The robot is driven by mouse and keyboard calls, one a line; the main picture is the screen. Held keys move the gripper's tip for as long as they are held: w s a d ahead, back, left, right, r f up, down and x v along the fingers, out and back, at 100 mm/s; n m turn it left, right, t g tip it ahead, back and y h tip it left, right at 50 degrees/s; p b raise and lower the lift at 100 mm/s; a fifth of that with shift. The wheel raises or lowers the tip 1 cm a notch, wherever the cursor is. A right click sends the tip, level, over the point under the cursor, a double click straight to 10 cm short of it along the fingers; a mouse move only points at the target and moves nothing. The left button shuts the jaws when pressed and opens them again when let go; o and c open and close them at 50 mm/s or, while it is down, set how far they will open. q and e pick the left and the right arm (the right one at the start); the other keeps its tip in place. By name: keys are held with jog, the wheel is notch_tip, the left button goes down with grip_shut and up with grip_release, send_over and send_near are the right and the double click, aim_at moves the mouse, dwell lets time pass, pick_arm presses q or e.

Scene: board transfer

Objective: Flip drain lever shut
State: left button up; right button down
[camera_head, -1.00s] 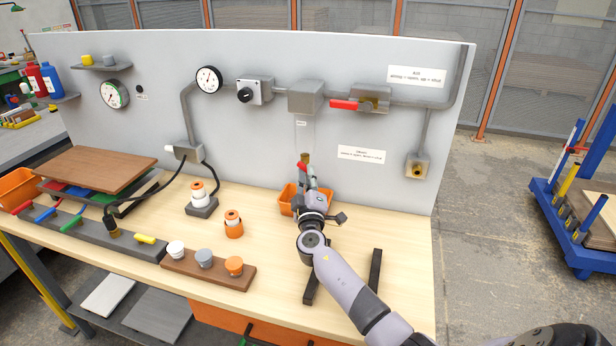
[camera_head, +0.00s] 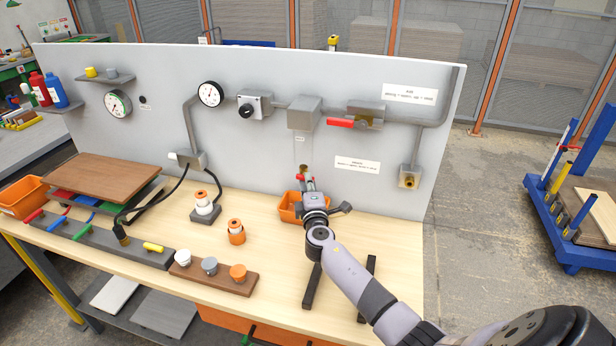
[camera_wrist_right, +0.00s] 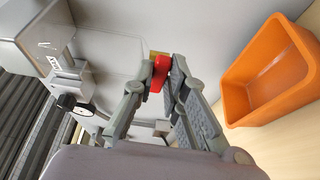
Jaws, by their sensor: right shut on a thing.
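The drain lever is a small red handle (camera_head: 298,178) below a brass fitting (camera_head: 304,168) on the grey panel, low under the grey manifold block. My right gripper (camera_head: 306,183) is at the lever and hides part of it. In the right wrist view the red lever (camera_wrist_right: 160,71) sits between the fingertips of the right gripper (camera_wrist_right: 156,78), which is shut on it. The lever's exact angle is hard to tell. My left gripper is not in view.
An orange bin (camera_head: 290,207) stands on the bench just beside the right gripper; it also shows in the wrist view (camera_wrist_right: 240,103). A larger red-handled valve (camera_head: 341,123) is higher on the panel. Dark bars (camera_head: 312,287) lie on the bench below my arm.

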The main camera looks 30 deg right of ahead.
jog(key=shift+n+p, duration=0.4)
jog(key=c, duration=1.6)
grip_release()
jog(key=shift+r, duration=0.1)
jog(key=v, duration=1.2)
jog(key=shift+r, duration=0.1)
